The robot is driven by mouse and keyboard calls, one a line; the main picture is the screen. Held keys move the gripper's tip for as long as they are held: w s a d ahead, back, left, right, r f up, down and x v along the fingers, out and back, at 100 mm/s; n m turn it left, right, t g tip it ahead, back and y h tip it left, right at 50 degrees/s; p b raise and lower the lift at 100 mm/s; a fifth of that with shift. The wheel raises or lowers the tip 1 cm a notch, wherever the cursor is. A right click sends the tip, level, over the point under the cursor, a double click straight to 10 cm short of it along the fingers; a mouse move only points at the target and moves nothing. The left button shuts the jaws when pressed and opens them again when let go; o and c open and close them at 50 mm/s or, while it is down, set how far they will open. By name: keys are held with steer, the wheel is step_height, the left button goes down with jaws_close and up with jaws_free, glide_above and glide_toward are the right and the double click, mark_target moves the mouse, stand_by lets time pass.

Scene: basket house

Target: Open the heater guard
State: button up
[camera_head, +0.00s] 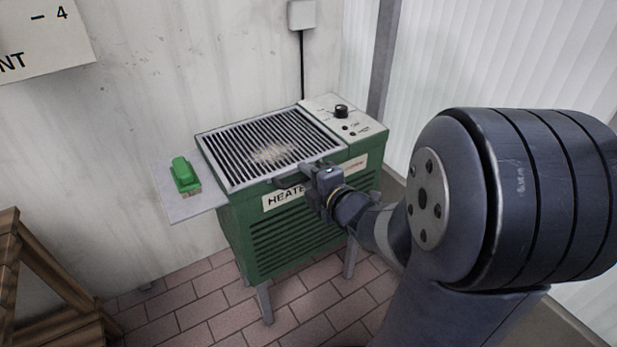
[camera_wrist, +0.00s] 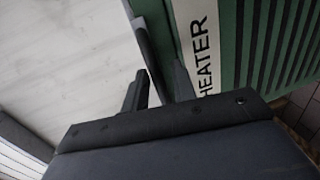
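The green heater (camera_head: 290,240) stands on legs against the wall. Its guard (camera_head: 225,150), a metal grille in a light frame, lies flat over the top. A dark handle bar (camera_head: 284,182) runs along the guard's front edge. My gripper (camera_head: 308,174) is at this front edge, above the HEATER label. In the wrist view my gripper's fingers (camera_wrist: 160,88) are apart. The handle bar (camera_wrist: 147,50) reaches into the gap between them, without clear contact on both sides. Part of the handle is hidden by the gripper in the head view.
A control panel (camera_head: 363,133) with a black knob (camera_head: 341,111) is right of the guard. A green brush-like object (camera_head: 184,174) lies on a side shelf (camera_head: 196,207) at left. A wooden frame (camera_head: 40,270) stands at lower left. Tiled floor shows in front.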

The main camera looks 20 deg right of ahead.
jaws_close()
stand_by(0.4)
